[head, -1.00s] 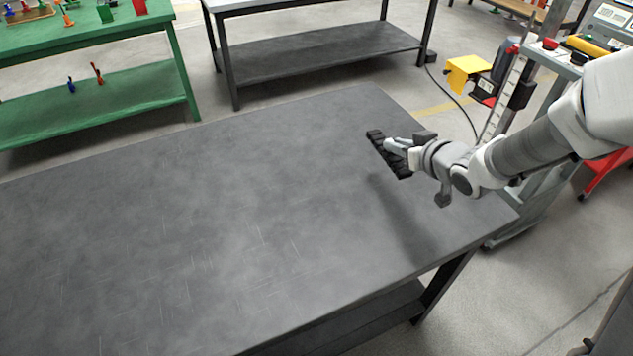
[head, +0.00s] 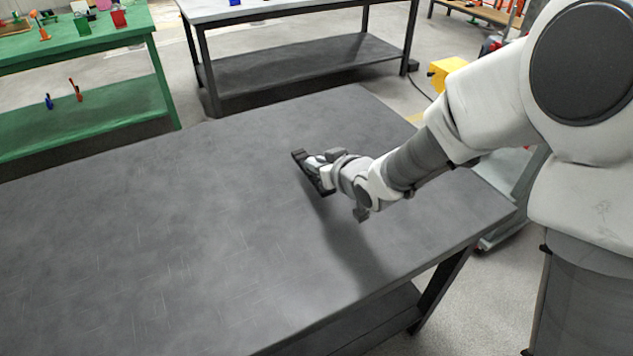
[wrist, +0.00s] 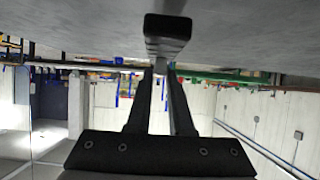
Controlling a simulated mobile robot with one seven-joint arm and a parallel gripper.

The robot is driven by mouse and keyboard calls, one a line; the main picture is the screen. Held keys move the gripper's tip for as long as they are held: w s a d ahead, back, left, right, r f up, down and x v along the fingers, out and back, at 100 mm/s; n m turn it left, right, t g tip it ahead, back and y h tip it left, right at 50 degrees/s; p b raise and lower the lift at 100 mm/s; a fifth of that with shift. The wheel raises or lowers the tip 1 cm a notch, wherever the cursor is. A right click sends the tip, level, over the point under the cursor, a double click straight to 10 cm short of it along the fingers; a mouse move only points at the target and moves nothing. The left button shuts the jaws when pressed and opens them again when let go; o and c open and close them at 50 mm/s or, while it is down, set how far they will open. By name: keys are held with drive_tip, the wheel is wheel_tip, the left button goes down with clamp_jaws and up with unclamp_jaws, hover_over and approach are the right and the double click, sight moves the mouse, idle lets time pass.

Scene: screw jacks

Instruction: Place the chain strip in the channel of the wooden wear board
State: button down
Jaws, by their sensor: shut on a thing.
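My gripper (head: 318,162) is shut on the dark chain strip (head: 299,158) and holds it above the dark grey table (head: 150,240). In the head view the strip runs obliquely, and my gripper hides part of its middle. In the wrist view the strip (wrist: 167,32) shows end-on as a black ribbed block at the tips of the two gripper fingers (wrist: 160,68). The wooden wear board and its channel are not in view.
The table top around my gripper is bare. A green table (head: 85,45) with small coloured items stands at the back left. A grey-topped bench (head: 290,12) stands behind. A yellow object (head: 445,72) is on the far side, right of the table.

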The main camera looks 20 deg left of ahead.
drive_tip(key=shift+a+f+b, duration=0.15)
drive_tip(key=shift+f+b, duration=0.45)
drive_tip(key=shift+f, duration=1.4)
drive_tip(key=shift+f, duration=0.2)
drive_tip(key=c, duration=0.8)
unclamp_jaws()
drive_tip(key=shift+r, duration=0.2)
drive_tip(key=shift+s+d+r, duration=0.2)
drive_tip(key=shift+d, duration=0.1)
drive_tip(key=p+v, duration=0.2)
drive_tip(key=v, duration=0.9)
drive_tip(key=shift+d, duration=0.2)
drive_tip(key=shift+s, duration=0.15)
